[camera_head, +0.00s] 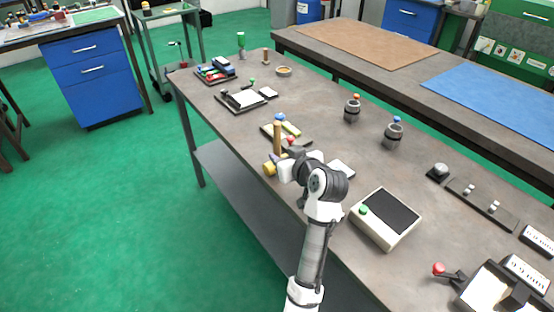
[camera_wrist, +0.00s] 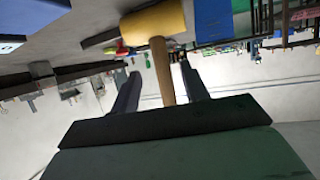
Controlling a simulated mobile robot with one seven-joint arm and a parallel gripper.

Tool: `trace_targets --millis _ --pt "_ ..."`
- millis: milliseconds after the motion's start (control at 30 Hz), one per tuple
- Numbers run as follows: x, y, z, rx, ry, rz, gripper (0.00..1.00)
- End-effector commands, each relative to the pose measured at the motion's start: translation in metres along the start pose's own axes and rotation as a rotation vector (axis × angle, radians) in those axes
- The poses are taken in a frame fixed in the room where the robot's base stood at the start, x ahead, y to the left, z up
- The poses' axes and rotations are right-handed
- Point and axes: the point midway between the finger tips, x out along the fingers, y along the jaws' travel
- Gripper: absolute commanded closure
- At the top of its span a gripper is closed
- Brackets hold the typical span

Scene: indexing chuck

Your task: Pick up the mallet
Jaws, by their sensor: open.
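The mallet has a yellow head (camera_head: 269,167) and a tan wooden handle (camera_head: 277,137). It stands head down at the near edge of the workbench, with the handle pointing up. My gripper (camera_head: 287,160) is beside the mallet and partly hides its lower part. In the wrist view the yellow head (camera_wrist: 153,22) is at the top, and the handle (camera_wrist: 162,72) runs down between the two dark fingers of my gripper (camera_wrist: 158,78). The fingers are apart, with a gap visible on each side of the handle.
A dark tray (camera_head: 297,139) with small parts lies just behind the mallet. A box with a dark panel (camera_head: 387,217) is to the right of my arm. Two grey cylindrical fixtures (camera_head: 352,109) (camera_head: 393,133) stand farther back. Bare workbench (camera_head: 315,105) lies between them and the tray.

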Motion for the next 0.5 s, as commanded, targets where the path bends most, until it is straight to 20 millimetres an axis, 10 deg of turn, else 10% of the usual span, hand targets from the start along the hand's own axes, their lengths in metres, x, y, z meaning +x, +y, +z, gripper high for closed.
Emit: trace_targets --millis 500 --pt "0.052 -0.002 0.002 -0.001 0.0 0.0 0.55"
